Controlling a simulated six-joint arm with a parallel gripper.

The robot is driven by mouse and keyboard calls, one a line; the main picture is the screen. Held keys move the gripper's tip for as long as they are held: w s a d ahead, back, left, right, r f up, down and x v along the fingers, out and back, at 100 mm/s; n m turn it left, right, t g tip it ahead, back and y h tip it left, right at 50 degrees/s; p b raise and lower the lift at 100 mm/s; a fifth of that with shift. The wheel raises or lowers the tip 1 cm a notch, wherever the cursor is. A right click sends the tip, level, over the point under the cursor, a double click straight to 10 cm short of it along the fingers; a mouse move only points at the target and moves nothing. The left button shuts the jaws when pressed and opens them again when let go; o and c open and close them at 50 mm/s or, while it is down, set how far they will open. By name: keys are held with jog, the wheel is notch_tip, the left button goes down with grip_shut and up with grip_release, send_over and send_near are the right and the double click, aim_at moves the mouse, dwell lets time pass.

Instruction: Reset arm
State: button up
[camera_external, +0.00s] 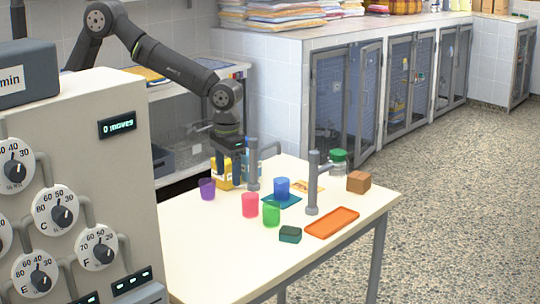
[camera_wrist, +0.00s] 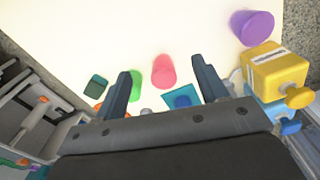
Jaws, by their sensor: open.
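My gripper (camera_external: 229,178) hangs over the back left part of the cream table (camera_external: 220,265), its fingers pointing down. In the wrist view its two fingers (camera_wrist: 163,68) stand wide apart with nothing held between them. A pink cup (camera_external: 250,205) stands on the table and shows beyond the fingers in the wrist view (camera_wrist: 163,71). A purple cup (camera_external: 207,189) stands to the left and a green cup (camera_external: 271,214) to the right of the pink one. A blue cup (camera_external: 282,187) stands on a teal mat (camera_external: 268,202).
A yellow container (camera_wrist: 275,70) is close beside my gripper. Grey posts (camera_external: 313,190) rise from the table. An orange tray (camera_external: 332,223), a dark green block (camera_external: 290,235), a brown block (camera_external: 358,182) and a green-lidded jar (camera_external: 338,158) lie right. A dial panel (camera_external: 90,170) stands left.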

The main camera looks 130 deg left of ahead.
jog(key=s+d, duration=0.5)
jog(key=d, duration=0.1)
jog(key=a+f, duration=0.2)
jog(key=a, duration=0.1)
jog(key=a+f, duration=0.2)
jog(key=a, duration=0.2)
jog(key=a+f, duration=0.3)
jog(key=a, duration=0.1)
jog(key=shift+s, duration=0.35)
jog(key=shift+a+f, duration=0.5)
jog(key=shift+f, duration=0.15)
